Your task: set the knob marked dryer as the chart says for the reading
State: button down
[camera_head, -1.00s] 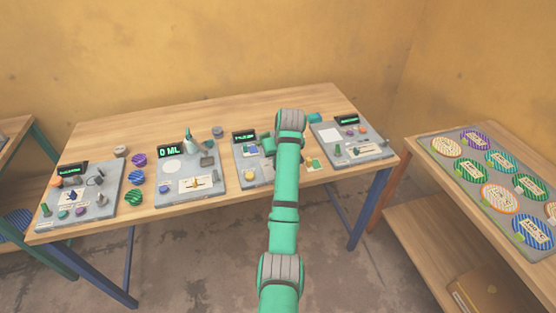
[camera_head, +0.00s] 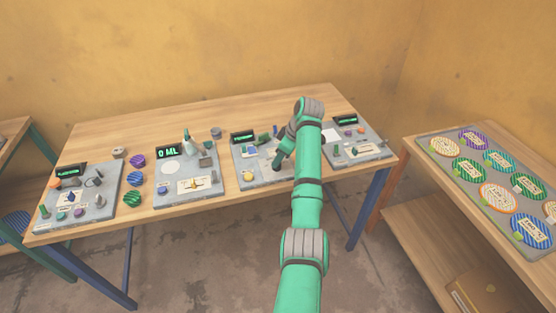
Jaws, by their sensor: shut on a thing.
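My gripper (camera_head: 278,161) points down at the right side of the third grey panel (camera_head: 248,181). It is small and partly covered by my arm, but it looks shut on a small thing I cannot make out. The display's text is too small to read. I cannot tell which knob is marked dryer, and I cannot pick out the chart.
On the same wooden table (camera_head: 100,137) are a left panel (camera_head: 104,202), a second panel (camera_head: 207,197) whose display (camera_head: 169,152) reads 0 ML, and a right panel (camera_head: 377,147). Loose striped pieces (camera_head: 135,180) lie between the left two. A side table holds a tray (camera_head: 432,158) of labelled discs.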

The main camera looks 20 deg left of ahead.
jog(key=shift+n, duration=0.5)
jog(key=c, duration=1.8)
grip_release()
jog(key=shift+r, duration=0.1)
jog(key=v, duration=1)
jog(key=shift+w+d+r, duration=0.15)
jog(key=shift+r, duration=0.2)
